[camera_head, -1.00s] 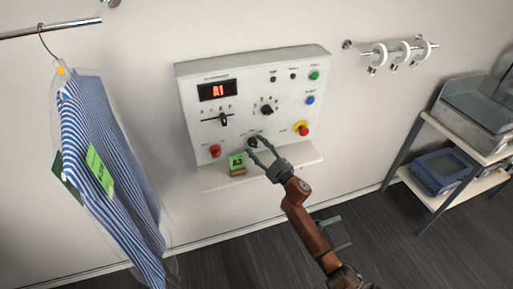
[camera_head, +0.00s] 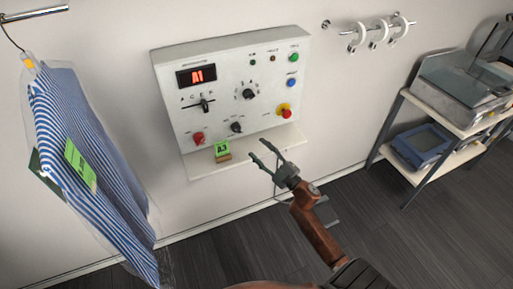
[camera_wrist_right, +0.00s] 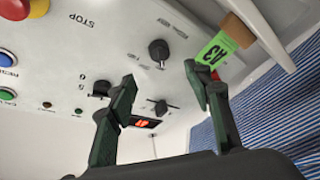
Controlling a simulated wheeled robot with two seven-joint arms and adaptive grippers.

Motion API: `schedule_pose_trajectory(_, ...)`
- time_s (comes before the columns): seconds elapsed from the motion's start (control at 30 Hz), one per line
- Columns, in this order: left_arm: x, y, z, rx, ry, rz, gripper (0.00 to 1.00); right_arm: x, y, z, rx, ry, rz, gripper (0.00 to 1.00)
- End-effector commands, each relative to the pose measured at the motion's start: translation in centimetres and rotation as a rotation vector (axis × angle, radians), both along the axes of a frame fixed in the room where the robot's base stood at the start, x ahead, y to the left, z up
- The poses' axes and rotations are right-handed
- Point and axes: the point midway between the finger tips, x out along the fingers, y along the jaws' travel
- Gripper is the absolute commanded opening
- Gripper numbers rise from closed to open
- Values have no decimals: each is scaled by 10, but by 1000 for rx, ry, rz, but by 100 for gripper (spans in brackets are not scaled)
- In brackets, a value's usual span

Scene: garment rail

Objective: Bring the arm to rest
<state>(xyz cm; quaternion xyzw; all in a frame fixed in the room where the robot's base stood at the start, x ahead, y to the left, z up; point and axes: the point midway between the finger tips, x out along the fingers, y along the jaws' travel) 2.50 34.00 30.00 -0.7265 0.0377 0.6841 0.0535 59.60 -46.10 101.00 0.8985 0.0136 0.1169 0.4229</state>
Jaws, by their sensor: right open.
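My right gripper (camera_head: 262,157) is open and empty. In the head view it is in front of the right part of the shelf below the control panel, apart from the panel's knobs. In the right wrist view its two dark green fingers (camera_wrist_right: 160,95) stand wide apart with nothing between them. The white control panel (camera_head: 225,105) is on the wall, with a red display (camera_head: 197,76) reading A1, a slider (camera_head: 204,106), dark knobs (camera_head: 236,127) and several coloured buttons. My left gripper is not in view.
A green A3 tag on a small block (camera_head: 222,153) stands on the panel's shelf (camera_head: 270,146). A bagged striped shirt (camera_head: 90,150) hangs from a rail (camera_head: 35,14) at left. A wall rail with white rings (camera_head: 378,33) and a shelf unit (camera_head: 440,140) are at right.

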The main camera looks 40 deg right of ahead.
Motion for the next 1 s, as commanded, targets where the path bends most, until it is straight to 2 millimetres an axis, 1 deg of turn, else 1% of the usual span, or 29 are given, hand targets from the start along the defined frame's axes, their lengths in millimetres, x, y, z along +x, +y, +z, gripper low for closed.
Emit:
schedule_pose_trajectory(0.43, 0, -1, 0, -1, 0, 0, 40, 0, 0, 0, 1, 0, 0, 46)
schedule_pose_trajectory(0.5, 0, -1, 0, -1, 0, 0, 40, 1, -1, -5, 6, 8, -2, 46)
schedule_pose_trajectory(0.57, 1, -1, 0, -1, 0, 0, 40, 1, -3, -17, 19, 27, -11, 46)
schedule_pose_trajectory(0.67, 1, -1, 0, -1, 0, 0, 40, 0, -12, -59, 64, 96, -41, 46)
schedule_pose_trajectory(0.77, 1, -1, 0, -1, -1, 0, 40, -5, -22, -125, 131, 202, -87, 46)
schedule_pose_trajectory(0.8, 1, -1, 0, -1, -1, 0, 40, -10, -26, -154, 158, 249, -108, 46)
schedule_pose_trajectory(0.87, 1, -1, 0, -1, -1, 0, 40, -20, -29, -197, 196, 320, -138, 46)
schedule_pose_trajectory(0.9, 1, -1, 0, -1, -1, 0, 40, -27, -30, -226, 222, 368, -159, 46)
schedule_pose_trajectory(0.97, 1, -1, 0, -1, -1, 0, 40, -41, -31, -267, 258, 438, -187, 46)
schedule_pose_trajectory(1.0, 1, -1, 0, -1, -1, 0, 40, -52, -31, -295, 280, 485, -207, 46)
